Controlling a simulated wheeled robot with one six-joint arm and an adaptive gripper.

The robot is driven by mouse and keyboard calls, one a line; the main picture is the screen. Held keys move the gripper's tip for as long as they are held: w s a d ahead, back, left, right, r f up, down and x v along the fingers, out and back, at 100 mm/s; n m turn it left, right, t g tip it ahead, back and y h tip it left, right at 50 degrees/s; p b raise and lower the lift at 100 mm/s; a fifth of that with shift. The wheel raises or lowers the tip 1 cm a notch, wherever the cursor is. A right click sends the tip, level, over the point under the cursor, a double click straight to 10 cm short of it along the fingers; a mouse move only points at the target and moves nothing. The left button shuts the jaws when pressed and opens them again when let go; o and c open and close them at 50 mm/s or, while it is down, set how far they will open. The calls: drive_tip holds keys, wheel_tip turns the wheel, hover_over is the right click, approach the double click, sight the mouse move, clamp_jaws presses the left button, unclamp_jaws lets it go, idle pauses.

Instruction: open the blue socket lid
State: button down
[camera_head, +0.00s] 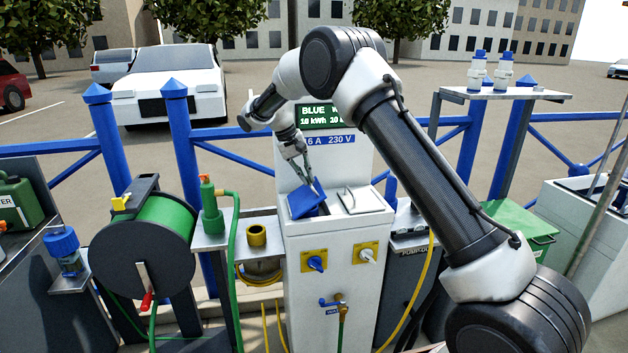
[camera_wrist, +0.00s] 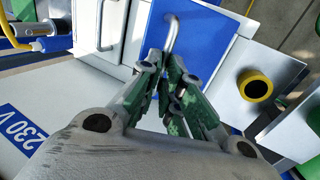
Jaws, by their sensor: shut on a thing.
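The blue socket lid (camera_head: 306,203) is on the sloped top of the white pedestal (camera_head: 335,235), left of a white lid (camera_head: 360,200). It looks tilted up from the pedestal. In the wrist view the blue lid (camera_wrist: 205,38) carries a grey bar handle (camera_wrist: 172,36). My gripper (camera_head: 313,184) reaches down to the lid from above. In the wrist view my gripper's green-padded fingers (camera_wrist: 168,72) are closed together at the near end of the handle. The fingers hide that end, and the socket under the lid is not visible.
The pedestal's display panel (camera_head: 333,117) stands close behind my gripper. A hose reel (camera_head: 150,245) and a small shelf with a yellow ring (camera_head: 257,236) are at the left. Blue and white knobs (camera_head: 315,263) are on the pedestal front.

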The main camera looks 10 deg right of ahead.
drive_tip(key=shift+a+r+h, duration=0.2)
drive_tip(key=shift+a+h, duration=0.45)
drive_tip(key=shift+a, duration=0.3)
drive_tip(key=shift+a+r+h, duration=0.2)
drive_tip(key=shift+a+h, duration=0.4)
drive_tip(key=shift+a, duration=0.35)
drive_tip(key=shift+a+r+h, duration=0.2)
drive_tip(key=shift+a+h, duration=0.45)
drive_tip(key=shift+a, duration=0.3)
drive_tip(key=shift+s+f, duration=0.15)
drive_tip(key=c, duration=1.6)
unclamp_jaws()
drive_tip(key=shift+o, duration=0.2)
drive_tip(key=shift+a+r, duration=0.1)
drive_tip(key=shift+r, duration=0.1)
drive_tip(key=v, duration=1.1)
drive_tip(key=shift+a+r, duration=0.3)
